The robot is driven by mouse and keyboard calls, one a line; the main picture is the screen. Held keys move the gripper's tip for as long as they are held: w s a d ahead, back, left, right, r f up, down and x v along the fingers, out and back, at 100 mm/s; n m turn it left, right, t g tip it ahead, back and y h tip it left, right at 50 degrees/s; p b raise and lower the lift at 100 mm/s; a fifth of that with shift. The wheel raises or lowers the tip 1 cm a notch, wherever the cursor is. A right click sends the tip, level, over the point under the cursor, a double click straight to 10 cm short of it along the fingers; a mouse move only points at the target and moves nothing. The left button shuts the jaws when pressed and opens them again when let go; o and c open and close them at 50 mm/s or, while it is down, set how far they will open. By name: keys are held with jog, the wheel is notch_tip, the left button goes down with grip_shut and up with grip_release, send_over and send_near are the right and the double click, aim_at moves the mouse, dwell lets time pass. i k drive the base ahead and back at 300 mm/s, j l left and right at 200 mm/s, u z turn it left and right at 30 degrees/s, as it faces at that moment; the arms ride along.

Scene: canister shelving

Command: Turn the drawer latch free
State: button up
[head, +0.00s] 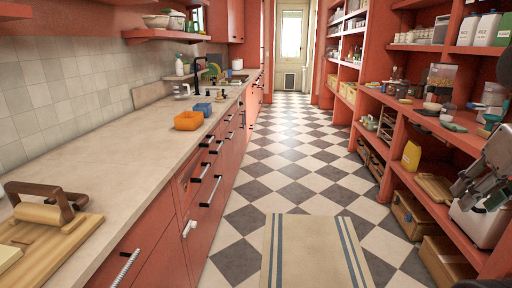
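The red drawer fronts (190,185) run along the left counter, with dark and pale bar handles (211,191). A small white fitting (189,228) sits on the front below the nearer drawers; it may be the latch, but it is too small to tell how it is turned. A grey jointed metal shape at the right edge looks like my gripper (468,187). It is in front of the right shelving, across the aisle from the drawers, and touches none of them. Whether its fingers are open is unclear.
The checkered floor aisle (290,150) is clear, with a striped rug (312,250) in front. Loaded red shelves (400,118) line the right.

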aim_at(191, 224)
jog(key=i+u, duration=0.3)
jog(key=i, duration=0.2)
jog(key=i+u, duration=0.35)
jog(key=i, duration=0.15)
jog(key=i+l+u, duration=0.3)
jog(key=i, duration=0.15)
